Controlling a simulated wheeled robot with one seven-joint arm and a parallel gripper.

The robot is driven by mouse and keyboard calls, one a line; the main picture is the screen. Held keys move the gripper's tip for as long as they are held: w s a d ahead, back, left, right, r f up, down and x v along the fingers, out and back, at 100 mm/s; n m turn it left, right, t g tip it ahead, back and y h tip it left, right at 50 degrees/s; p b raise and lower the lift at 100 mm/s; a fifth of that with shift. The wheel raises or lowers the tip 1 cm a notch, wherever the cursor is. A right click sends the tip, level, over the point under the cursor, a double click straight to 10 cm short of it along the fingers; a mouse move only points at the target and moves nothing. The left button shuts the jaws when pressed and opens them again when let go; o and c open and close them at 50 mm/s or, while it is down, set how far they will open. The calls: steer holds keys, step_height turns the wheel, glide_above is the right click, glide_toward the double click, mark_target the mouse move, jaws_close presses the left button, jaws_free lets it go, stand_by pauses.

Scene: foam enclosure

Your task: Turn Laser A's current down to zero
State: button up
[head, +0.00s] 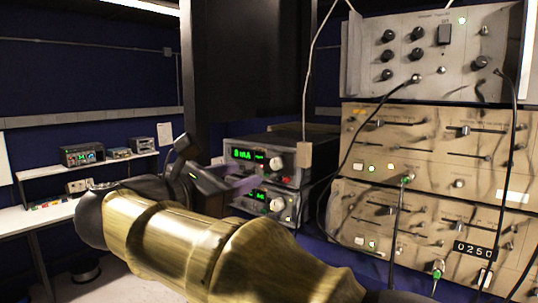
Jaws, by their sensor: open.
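Two stacked grey boxes with green displays stand in the middle of the head view. The upper box (287,147) has a lit display (242,154) reading in mA, its digits too small to read surely, and a pale round knob (276,164). The lower box (295,207) has a similar display and a pale knob (277,205). No label shows which is Laser A. My gripper (207,165) is open, just left of the boxes and pointing toward them. It looks empty. Part of it hides the lower box's left side. I cannot tell its distance from the knobs.
A rack of beige instruments (430,145) with knobs, sliders and hanging cables fills the right. A dark panel (250,60) hangs above the boxes. A white bench (60,211) with small instruments stands at the far left.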

mark_target(274, 165)
steer(key=p+x, duration=0.4)
steer(key=x, duration=0.4)
steer(key=shift+r, duration=0.15)
steer(key=shift+w+d+p, duration=0.25)
steer(key=shift+w+p, duration=0.05)
steer(key=shift+f, duration=0.2)
jaws_close()
